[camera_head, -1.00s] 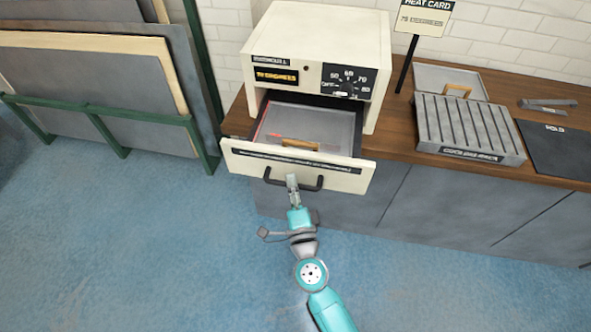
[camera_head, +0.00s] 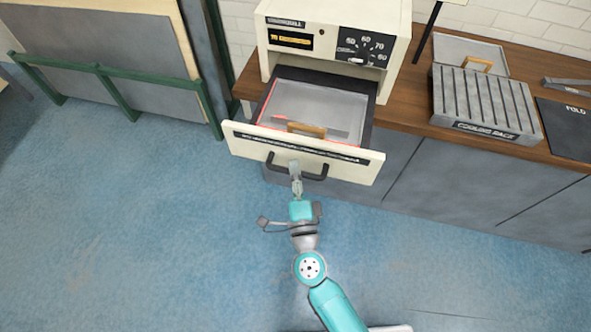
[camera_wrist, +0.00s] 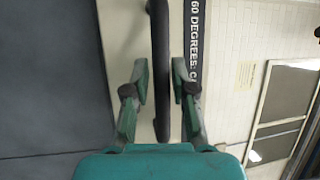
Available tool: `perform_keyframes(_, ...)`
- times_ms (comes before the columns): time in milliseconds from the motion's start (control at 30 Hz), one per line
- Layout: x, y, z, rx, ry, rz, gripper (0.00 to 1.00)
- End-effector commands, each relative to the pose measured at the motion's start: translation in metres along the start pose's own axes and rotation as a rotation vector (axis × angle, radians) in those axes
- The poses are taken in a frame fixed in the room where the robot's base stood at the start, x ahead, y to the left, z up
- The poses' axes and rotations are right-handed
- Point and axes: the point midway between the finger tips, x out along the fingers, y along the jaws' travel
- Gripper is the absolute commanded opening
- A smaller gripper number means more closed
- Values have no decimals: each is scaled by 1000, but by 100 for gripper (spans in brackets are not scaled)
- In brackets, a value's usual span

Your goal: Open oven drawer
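The cream oven (camera_head: 335,35) stands on the wooden counter, and its drawer (camera_head: 303,152) is pulled well out. The drawer's dark inside shows a grey tray (camera_head: 322,105) with a wooden-handled tool (camera_head: 307,129) lying in it. My gripper (camera_head: 295,165) is at the black drawer handle (camera_head: 314,176) on the drawer's front.
A cooling rack (camera_head: 487,103) and a dark mat (camera_head: 568,127) lie on the counter (camera_head: 405,105) to the right. Grey panels stand in a green rack (camera_head: 100,72) at the left. The blue floor (camera_head: 130,240) before the counter is clear.

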Motion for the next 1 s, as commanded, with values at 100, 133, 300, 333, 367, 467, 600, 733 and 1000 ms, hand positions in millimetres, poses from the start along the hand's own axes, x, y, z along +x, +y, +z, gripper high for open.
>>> perform_keyframes(100,0,0,0,0,0,-1,41)
perform_keyframes(133,0,0,0,0,0,-1,41)
perform_keyframes(300,0,-1,0,0,1,-1,41)
perform_keyframes(333,0,-1,0,0,0,-1,41)
perform_keyframes(367,-1,-1,0,0,0,-1,41)
perform_keyframes(467,-9,0,0,-2,-2,0,41)
perform_keyframes(600,-30,0,1,-2,-3,1,41)
perform_keyframes(733,-56,0,1,-2,-4,1,41)
perform_keyframes(1000,-102,0,1,-1,-4,0,41)
